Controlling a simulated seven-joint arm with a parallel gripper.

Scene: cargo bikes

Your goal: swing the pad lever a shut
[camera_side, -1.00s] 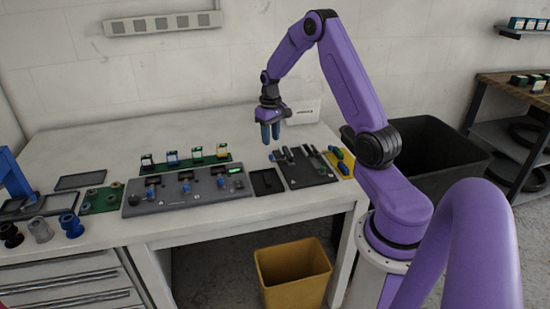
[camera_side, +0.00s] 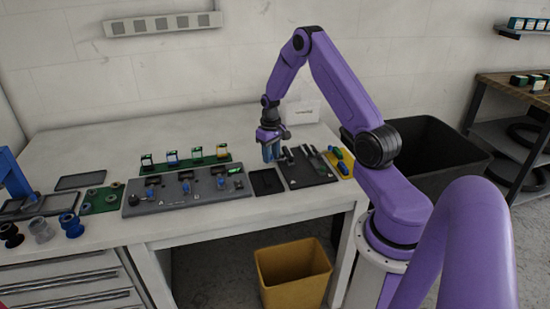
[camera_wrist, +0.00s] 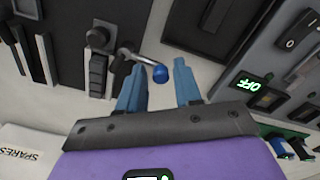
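A small lever with a bent metal rod and a blue ball knob (camera_wrist: 160,74) shows in the wrist view. Its rod runs left to a dark pivot block (camera_wrist: 97,38) at the edge of the dark tool board. My gripper (camera_wrist: 159,66) has two blue fingers apart, with the knob showing between their tips. I cannot tell whether the fingers reach down around the knob or stay above it. In the side view my gripper (camera_side: 271,156) is low at the back left corner of the tool board (camera_side: 310,174); the lever is hidden there. No marking "a" is readable.
A grey panel (camera_side: 170,203) with several blue-knobbed levers and a green display, reading OFF in the wrist view (camera_wrist: 262,92), lies left. A dark empty tray (camera_side: 266,182) lies between panel and tool board. A white SPARES box (camera_wrist: 22,142) stands behind.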

